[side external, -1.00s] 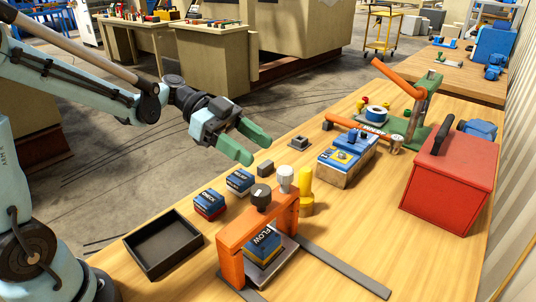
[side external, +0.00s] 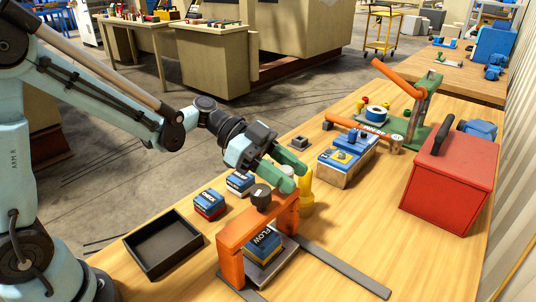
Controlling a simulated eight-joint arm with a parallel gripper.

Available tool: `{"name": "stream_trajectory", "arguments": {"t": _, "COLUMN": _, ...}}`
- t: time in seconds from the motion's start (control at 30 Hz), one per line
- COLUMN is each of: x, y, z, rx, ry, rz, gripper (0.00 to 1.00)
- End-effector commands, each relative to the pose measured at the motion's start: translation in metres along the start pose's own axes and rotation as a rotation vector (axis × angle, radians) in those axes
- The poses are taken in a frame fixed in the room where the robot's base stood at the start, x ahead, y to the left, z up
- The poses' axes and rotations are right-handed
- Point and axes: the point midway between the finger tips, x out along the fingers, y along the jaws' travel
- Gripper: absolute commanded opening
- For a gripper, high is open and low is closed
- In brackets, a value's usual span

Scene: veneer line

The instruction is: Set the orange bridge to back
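The orange bridge (side external: 231,262) stands upright on the bench. It spans a blue-and-yellow block marked FLOW (side external: 263,243) on a grey metal plate. My gripper (side external: 293,177) has two green fingers set apart, over the far end of the bridge. I cannot tell whether the fingers touch the pale knob.
A yellow post (side external: 306,198) stands close behind the fingers. A grey flat rail (side external: 345,270) runs right from the bridge. Two small boxes (side external: 209,204) (side external: 239,184) and an empty black tray (side external: 136,246) lie left. A red toolbox (side external: 455,180) stands right.

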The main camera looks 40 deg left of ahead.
Motion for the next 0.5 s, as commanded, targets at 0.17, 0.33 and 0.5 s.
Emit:
{"name": "stream_trajectory", "arguments": {"t": 0.17, "x": -0.0002, "y": 0.0000, "z": 0.0000, "rx": 0.000, "ry": 0.000, "rz": 0.000, "gripper": 0.16}}
{"name": "stream_trajectory", "arguments": {"t": 0.33, "x": -0.0003, "y": 0.0001, "z": 0.0000, "rx": 0.000, "ry": 0.000, "rz": 0.000, "gripper": 0.00}}
{"name": "stream_trajectory", "arguments": {"t": 0.5, "x": 0.0013, "y": 0.0007, "z": -0.0008, "rx": 0.000, "ry": 0.000, "rz": 0.001, "gripper": 0.00}}
